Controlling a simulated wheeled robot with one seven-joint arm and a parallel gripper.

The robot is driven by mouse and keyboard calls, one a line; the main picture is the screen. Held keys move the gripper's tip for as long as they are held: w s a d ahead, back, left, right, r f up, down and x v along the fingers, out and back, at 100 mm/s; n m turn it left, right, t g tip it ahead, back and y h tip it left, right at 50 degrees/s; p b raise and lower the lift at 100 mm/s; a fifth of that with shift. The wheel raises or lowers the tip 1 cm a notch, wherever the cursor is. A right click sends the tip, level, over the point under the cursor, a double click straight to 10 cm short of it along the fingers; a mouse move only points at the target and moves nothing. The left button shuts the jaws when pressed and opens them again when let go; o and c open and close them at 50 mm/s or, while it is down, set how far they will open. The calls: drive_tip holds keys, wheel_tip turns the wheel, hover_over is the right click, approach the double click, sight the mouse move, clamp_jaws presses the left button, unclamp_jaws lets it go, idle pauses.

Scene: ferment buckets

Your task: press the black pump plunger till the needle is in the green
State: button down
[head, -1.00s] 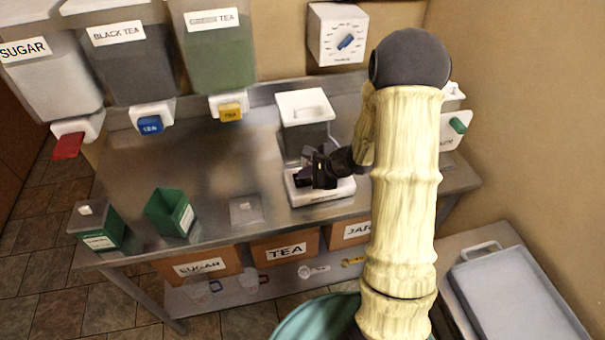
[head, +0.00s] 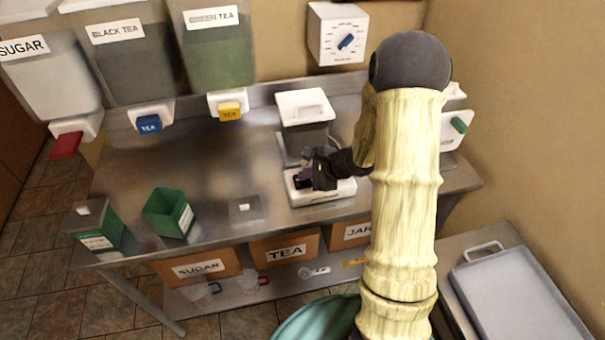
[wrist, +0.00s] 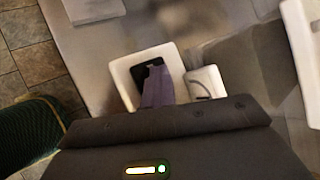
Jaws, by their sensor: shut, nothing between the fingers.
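A white countertop unit (head: 306,104) with a lid and a grey body stands on the steel table, with a white base (head: 331,194) in front. My gripper (head: 302,182) points down over the left part of this base. In the wrist view its purple fingers (wrist: 156,92) are together, with nothing held. Their tips overlap a black part (wrist: 148,72) set in a white square surround (wrist: 124,70). It may be the pump plunger; I cannot tell whether they touch it. A small white piece (wrist: 205,82) sits just right of it. No needle or green zone can be made out.
Sugar, black tea and green tea dispensers (head: 218,50) hang at the back left. A wall box with a blue knob (head: 346,41) is above. Green containers (head: 169,213) and a small clear lid (head: 246,210) stand left on the table. A grey tray (head: 520,300) lies at right.

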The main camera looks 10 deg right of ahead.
sight(306, 181)
drive_tip(key=shift+f, duration=0.1)
idle(0.3)
drive_tip(key=shift+r+p, duration=0.95)
drive_tip(key=shift+r, duration=1)
wheel_tip(306, 181, up, 5)
drive_tip(key=p, duration=0.3)
drive_tip(key=shift+a, duration=0.1)
idle(2.1)
